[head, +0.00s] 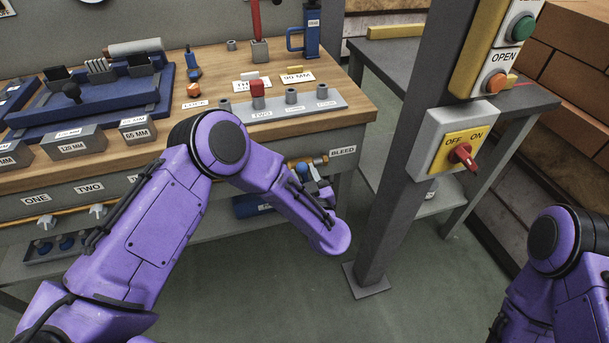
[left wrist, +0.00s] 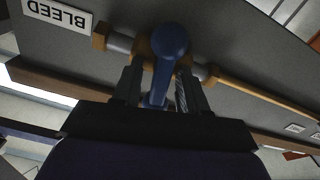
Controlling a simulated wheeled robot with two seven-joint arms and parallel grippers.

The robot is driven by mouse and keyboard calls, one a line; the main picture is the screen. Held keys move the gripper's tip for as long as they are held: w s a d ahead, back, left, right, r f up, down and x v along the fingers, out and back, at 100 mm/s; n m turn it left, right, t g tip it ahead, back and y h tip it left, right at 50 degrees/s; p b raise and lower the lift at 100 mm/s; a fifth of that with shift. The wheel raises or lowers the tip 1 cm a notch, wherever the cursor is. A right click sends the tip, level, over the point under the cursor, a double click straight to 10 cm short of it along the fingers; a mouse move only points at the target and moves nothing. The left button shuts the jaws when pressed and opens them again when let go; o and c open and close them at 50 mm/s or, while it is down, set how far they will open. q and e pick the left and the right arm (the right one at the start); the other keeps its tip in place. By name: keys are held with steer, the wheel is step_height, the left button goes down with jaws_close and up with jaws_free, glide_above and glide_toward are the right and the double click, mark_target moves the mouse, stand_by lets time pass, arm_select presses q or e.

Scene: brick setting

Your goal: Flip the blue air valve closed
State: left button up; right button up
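The blue air valve has a blue lever (left wrist: 168,45) on a brass body with a brass pipe, under the bench edge beside the BLEED label. In the head view the valve's brass part (head: 320,159) shows near that label, partly behind my left forearm. My left gripper (left wrist: 158,88) is at the lever, with one dark finger on each side of it. The fingers look apart, with the lever between them; firm contact is not visible. In the head view this gripper is mostly hidden by my arm. My right gripper is out of view; only part of its arm shows at lower right.
The BLEED label (head: 343,151) is on the bench front. A grey post (head: 400,150) stands right of the valve, carrying an OFF/ON switch (head: 461,155) and an OPEN button box. The bench top (head: 345,90) holds blocks, pegs and tools. Floor between bench and post is clear.

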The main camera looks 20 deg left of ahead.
arm_select(q)
jaws_close()
steer(key=shift+d+r+m+p, duration=0.1)
steer(key=shift+r+m+p, duration=0.15)
steer(key=shift+m+p, duration=0.45)
steer(key=shift+f+m, duration=0.2)
steer(key=shift+m, duration=0.3)
steer(key=shift+o, duration=0.3)
jaws_free()
steer(key=v, duration=1)
steer(key=shift+s, duration=0.25)
steer(key=shift+d, duration=0.15)
